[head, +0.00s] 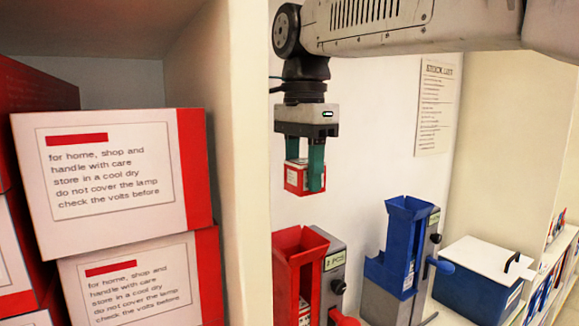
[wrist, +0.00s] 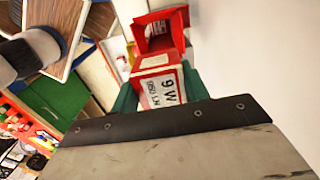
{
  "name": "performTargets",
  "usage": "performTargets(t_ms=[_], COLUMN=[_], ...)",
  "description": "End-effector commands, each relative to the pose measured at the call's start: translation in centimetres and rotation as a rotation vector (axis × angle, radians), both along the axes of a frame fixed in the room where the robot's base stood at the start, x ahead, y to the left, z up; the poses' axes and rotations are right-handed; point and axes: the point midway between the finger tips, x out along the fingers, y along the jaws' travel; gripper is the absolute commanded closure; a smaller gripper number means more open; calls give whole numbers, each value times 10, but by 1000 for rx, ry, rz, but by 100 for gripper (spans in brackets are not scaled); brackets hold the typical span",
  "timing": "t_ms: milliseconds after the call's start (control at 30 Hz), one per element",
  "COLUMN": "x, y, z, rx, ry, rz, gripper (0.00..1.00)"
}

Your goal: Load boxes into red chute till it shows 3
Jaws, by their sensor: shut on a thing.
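My gripper (head: 305,172) has green fingers and is shut on a small red and white box (head: 296,178). It holds the box in the air, above the red chute (head: 290,262) and apart from it. In the wrist view the held box (wrist: 160,88) shows "9 W" lettering, and the open top of the red chute (wrist: 158,40) appears just beyond it. The grey counter unit (head: 335,262) beside the red chute has a small display that seems to read "2 PCS". The inside of the chute is hidden in the head view.
A blue chute (head: 402,245) with its own grey unit stands to the right. Further right is a blue bin with a white lid (head: 487,262). A stock list hangs on the wall.

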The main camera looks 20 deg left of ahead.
Motion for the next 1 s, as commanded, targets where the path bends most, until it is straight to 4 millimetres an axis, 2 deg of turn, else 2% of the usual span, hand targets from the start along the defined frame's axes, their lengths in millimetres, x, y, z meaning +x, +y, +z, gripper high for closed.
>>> performTargets(t_ms=[100, 267, 700, 1000], x=[-7, -8, -8, -7], y=[7, 8, 7, 8], z=[4, -3, -54, -75], rx=[-1, -1, -2, -1], ry=[1, 1, 1, 1], rz=[-9, -12, -12, -11], gripper=[78, 78, 78, 78])
